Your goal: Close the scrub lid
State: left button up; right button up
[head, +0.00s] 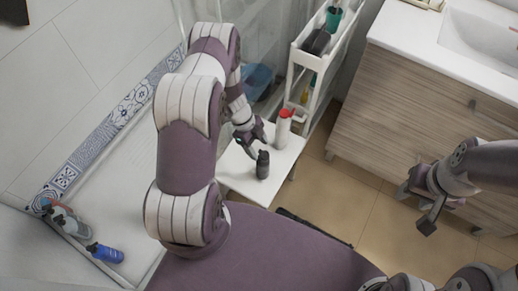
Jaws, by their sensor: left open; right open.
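A small dark bottle (262,166) stands upright on a white stool (240,179). A white bottle with a red top (283,128) stands behind it, near the stool's far right edge. I cannot tell which one is the scrub, or how its lid stands. My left gripper (257,143) is open and empty, just above and behind the dark bottle and left of the white one. My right gripper (415,208) is open and empty, off to the right in front of the wooden cabinet, well away from the stool.
A narrow white cart (297,57) with bottles and a teal cup (333,18) stands behind the stool. A wooden sink cabinet (420,110) is at the right. A blue basin (257,78) lies behind my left arm.

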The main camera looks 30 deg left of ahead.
pick_arm(q)
jog(key=shift+x, duration=0.85)
jog(key=c, duration=1.1)
jog(key=shift+o, duration=0.2)
jog(key=h+b, duration=0.1)
jog(key=f+h+b, duration=0.1)
jog(key=b, duration=0.1)
jog(key=a+h+b, duration=0.1)
jog(key=h+b, duration=0.1)
jog(key=shift+w+a+f, duration=0.1)
jog(key=shift+a+f, duration=0.05)
jog(key=shift+f, duration=0.1)
jog(key=o, duration=1.1)
jog(key=shift+c, duration=0.2)
